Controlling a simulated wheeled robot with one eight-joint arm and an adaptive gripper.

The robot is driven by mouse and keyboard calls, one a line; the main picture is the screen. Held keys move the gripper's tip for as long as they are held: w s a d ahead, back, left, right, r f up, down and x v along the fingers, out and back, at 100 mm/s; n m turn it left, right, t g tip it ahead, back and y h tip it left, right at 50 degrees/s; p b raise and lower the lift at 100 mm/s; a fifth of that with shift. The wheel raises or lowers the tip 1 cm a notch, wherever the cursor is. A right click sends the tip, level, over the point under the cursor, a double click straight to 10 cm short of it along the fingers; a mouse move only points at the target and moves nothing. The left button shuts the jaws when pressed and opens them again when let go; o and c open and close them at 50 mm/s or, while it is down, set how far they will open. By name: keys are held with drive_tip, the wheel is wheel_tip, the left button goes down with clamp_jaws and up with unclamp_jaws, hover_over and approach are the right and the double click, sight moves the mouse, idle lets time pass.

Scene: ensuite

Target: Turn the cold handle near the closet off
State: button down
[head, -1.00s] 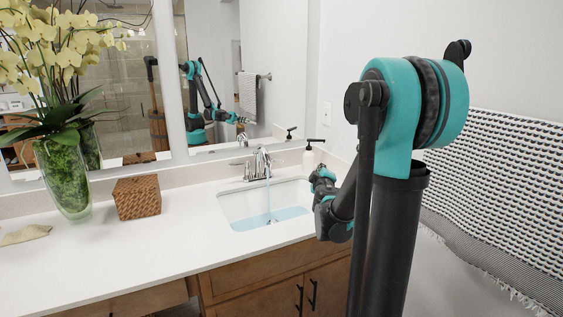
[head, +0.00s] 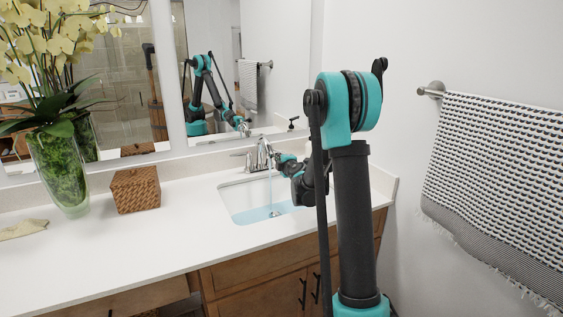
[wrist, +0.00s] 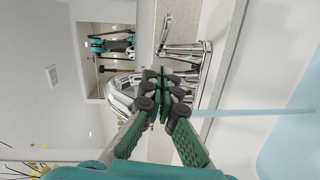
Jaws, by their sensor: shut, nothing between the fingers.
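The chrome faucet (head: 262,152) stands behind the sink (head: 235,203), and a stream of water (head: 270,190) runs from its spout into blue water in the basin. One lever handle (head: 246,158) shows left of the spout. My gripper (head: 279,159) is shut and empty, right beside the faucet on its right side. In the wrist view, which is turned sideways, the closed fingertips (wrist: 166,84) overlap the faucet. A chrome lever handle (wrist: 180,48) shows just above them, and the stream (wrist: 250,112) runs to the right. I cannot tell whether the fingers touch a handle. No closet is visible.
A woven box (head: 135,190), a glass vase of yellow orchids (head: 62,175) and a folded cloth (head: 22,229) stand left on the white counter (head: 150,240). A mirror (head: 275,60) hangs behind. A towel (head: 490,170) hangs right. The counter's middle is clear.

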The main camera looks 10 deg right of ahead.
sight(285, 152)
drive_tip(key=shift+w+d+f, duration=0.15)
drive_tip(key=shift+w+d, duration=0.15)
drive_tip(key=shift+w, duration=0.45)
drive_tip(key=shift+w+d+f, duration=0.1)
drive_tip(key=shift+w+d, duration=0.25)
drive_tip(key=shift+w, duration=0.45)
drive_tip(key=shift+w+d+f, duration=0.15)
drive_tip(key=shift+w+d, duration=0.15)
drive_tip(key=shift+w, duration=0.45)
drive_tip(key=shift+w+d+n+y, duration=0.3)
drive_tip(key=shift+d+n+y, duration=0.25)
drive_tip(key=shift+y, duration=0.25)
drive_tip(key=shift+w+d+n+g+y, duration=0.35)
drive_tip(key=shift+n+y, duration=0.15)
drive_tip(key=shift+y, duration=0.15)
drive_tip(key=shift+w+d+n+g+y, duration=0.2)
drive_tip(key=shift+d+n+g+y, duration=0.1)
drive_tip(key=shift+n+y, duration=0.25)
drive_tip(key=shift+w+d+n+g+y, duration=0.35)
drive_tip(key=shift+w+n+g+y, duration=0.25)
drive_tip(key=shift+w, duration=0.25)
drive_tip(key=shift+w+d+n+g+y, duration=0.3)
drive_tip(key=shift+w+n+y, duration=0.1)
drive_tip(key=shift+w+y, duration=0.4)
drive_tip(key=shift+w+d+n+g+y, duration=0.35)
drive_tip(key=shift+w+n+g+y, duration=0.2)
drive_tip(key=shift+w, duration=0.45)
